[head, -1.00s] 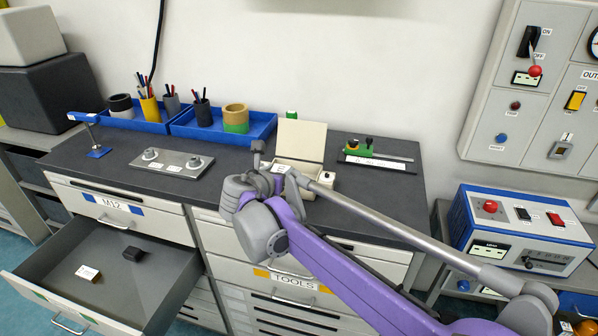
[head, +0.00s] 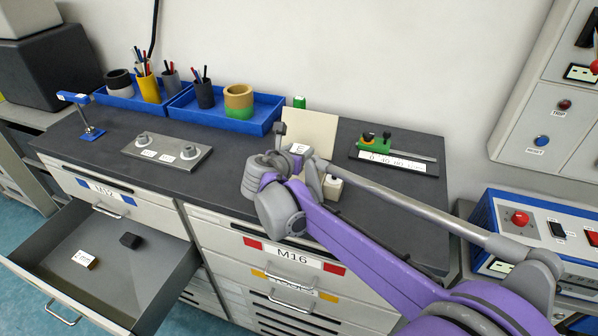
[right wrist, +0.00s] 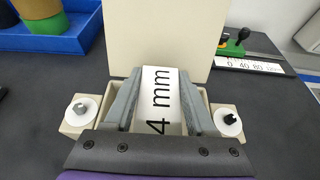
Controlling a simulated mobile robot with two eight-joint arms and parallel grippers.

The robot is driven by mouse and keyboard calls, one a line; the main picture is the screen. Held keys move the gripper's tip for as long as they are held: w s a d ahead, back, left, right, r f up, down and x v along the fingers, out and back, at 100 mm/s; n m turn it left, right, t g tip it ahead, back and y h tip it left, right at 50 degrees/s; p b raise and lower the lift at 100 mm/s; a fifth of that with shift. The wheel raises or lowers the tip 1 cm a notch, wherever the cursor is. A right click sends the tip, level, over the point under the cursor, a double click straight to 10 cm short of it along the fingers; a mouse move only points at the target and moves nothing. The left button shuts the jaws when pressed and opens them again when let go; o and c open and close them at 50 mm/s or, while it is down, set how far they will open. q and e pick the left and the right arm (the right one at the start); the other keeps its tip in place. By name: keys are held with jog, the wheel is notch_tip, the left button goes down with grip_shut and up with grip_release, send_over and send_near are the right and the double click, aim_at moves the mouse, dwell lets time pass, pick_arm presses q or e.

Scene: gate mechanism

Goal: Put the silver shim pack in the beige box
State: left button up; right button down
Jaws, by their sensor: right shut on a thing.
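The beige box (head: 318,130) stands on the dark counter with its lid raised at the back. The lid (right wrist: 155,35) fills the top middle of the right wrist view. My right gripper (right wrist: 163,105) is shut on a block with a white "4 mm" label, the shim pack (right wrist: 163,88). Only its label face shows, so its silver colour cannot be seen. The gripper and pack are over the box opening, between its side walls; how deep they reach cannot be told. In the head view my right arm hides most of the box. My left gripper is not in view.
An open drawer (head: 52,262) at left holds a small labelled block (head: 85,259) and a black block (head: 130,240). A metal plate with two knobs (head: 165,151), blue trays (head: 222,116) and a green-handled gauge (head: 395,157) lie on the counter. Box-side bolts (right wrist: 82,110) flank the gripper.

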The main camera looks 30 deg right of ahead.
jog(key=shift+f, duration=3.2)
jog(key=shift+f, duration=0.1)
jog(key=shift+c, duration=1.1)
grip_release()
jog(key=shift+r, duration=0.25)
jog(key=v, duration=1.2)
jog(key=shift+f, duration=0.1)
